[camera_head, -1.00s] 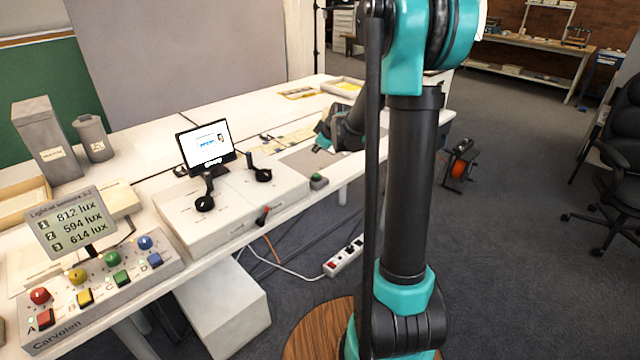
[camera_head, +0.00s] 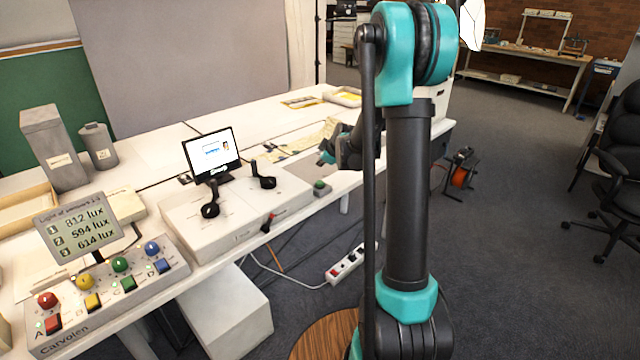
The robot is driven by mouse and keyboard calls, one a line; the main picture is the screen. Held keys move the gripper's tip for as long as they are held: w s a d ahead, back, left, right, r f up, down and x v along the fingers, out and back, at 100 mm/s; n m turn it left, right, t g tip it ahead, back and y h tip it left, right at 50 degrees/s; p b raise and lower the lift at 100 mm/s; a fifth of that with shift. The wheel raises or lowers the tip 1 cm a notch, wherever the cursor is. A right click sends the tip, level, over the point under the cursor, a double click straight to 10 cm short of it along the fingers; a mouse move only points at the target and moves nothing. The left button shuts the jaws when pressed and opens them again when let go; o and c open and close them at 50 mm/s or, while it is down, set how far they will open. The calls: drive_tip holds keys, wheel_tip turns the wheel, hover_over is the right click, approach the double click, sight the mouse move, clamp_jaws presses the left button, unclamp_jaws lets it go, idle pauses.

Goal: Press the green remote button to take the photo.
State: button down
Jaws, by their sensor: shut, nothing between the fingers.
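A small grey box with a green button on top (camera_head: 321,187) sits near the front edge of the white table, right of the monitor. I take it to be the remote button. My gripper (camera_head: 325,158) is shut and empty, above and slightly behind the button in the picture, apart from it. Part of my gripper and wrist is hidden behind my arm. The exact height of the fingertips over the button cannot be told.
A small monitor (camera_head: 211,151) stands behind a white box with two black levers (camera_head: 211,211). A control panel (camera_head: 108,298) with coloured knobs and buttons, including green ones, is at left. A power strip (camera_head: 350,264) lies below the table edge.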

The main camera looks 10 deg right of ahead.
sight(321, 183)
drive_tip(key=shift+f, duration=2.8)
drive_tip(key=shift+f, duration=0.1)
drive_tip(key=shift+f, duration=0.3)
drive_tip(key=shift+f, duration=0.5)
drive_tip(key=shift+r, duration=0.95)
drive_tip(key=shift+r, duration=2.5)
